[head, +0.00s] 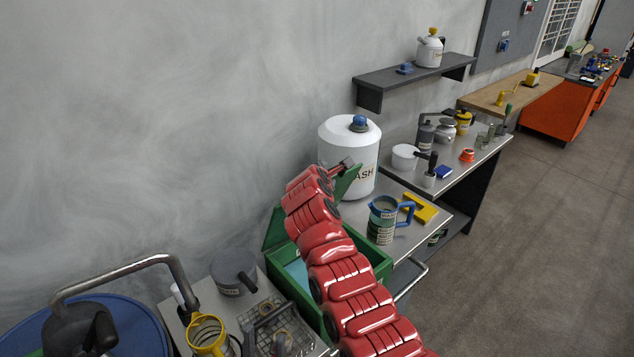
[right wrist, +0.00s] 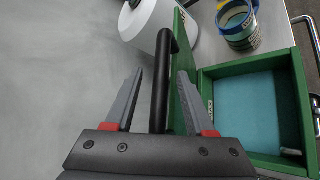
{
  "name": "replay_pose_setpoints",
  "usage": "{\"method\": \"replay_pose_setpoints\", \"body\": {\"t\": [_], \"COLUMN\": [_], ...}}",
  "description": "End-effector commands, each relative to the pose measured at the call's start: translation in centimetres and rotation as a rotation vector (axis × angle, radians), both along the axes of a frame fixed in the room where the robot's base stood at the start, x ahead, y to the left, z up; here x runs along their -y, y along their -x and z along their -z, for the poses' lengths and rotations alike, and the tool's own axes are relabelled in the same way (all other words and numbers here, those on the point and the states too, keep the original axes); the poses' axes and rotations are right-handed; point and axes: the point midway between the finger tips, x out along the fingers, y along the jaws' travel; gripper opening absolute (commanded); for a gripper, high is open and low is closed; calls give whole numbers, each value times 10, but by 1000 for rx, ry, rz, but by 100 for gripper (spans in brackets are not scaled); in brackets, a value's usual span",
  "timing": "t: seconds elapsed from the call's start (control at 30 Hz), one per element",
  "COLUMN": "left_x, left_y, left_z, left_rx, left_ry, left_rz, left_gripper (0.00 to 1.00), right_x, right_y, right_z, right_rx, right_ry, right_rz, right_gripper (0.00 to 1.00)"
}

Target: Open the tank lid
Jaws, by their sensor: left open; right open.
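The green tank (head: 375,262) stands on the bench with its inside showing; it also fills the right of the right wrist view (right wrist: 247,74), with a teal inside. Its green lid (head: 347,186) stands raised and tilted up, seen nearly edge-on in the right wrist view (right wrist: 185,50). A black bar handle (right wrist: 160,95) runs by the lid. My right gripper (right wrist: 160,72) is open, with one finger on each side of the handle and gaps showing. In the head view my red arm hides part of the tank and lid. I cannot make out my left gripper.
A white WASH container (head: 345,140) stands just beyond the lid. A blue-handled pitcher (head: 382,222) and yellow block (head: 420,208) are right of it. Nearer are a grey pot (head: 232,275), a wire basket (head: 275,325) and a blue drum (head: 145,335). The wall is close behind.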

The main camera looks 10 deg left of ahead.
Motion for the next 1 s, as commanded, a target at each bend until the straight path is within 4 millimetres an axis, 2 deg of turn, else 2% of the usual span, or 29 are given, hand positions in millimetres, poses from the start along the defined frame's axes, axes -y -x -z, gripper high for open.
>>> {"method": "replay_pose_setpoints", "body": {"t": [0.37,0.8,1.0], "left_x": [0,0,0], "left_y": [0,0,0], "left_z": [15,52,61], "left_rx": [0,0,0], "left_ry": [0,0,0], "left_rz": [0,0,0], "left_gripper": [50,50,50], "right_x": [2,2,3], "right_y": [38,111,135], "right_z": [-16,-52,-66], "right_rx": [-3,-4,-6], "right_ry": [-15,-16,-11], "right_rz": [-2,-3,-2], "right_gripper": [55,55,55]}}
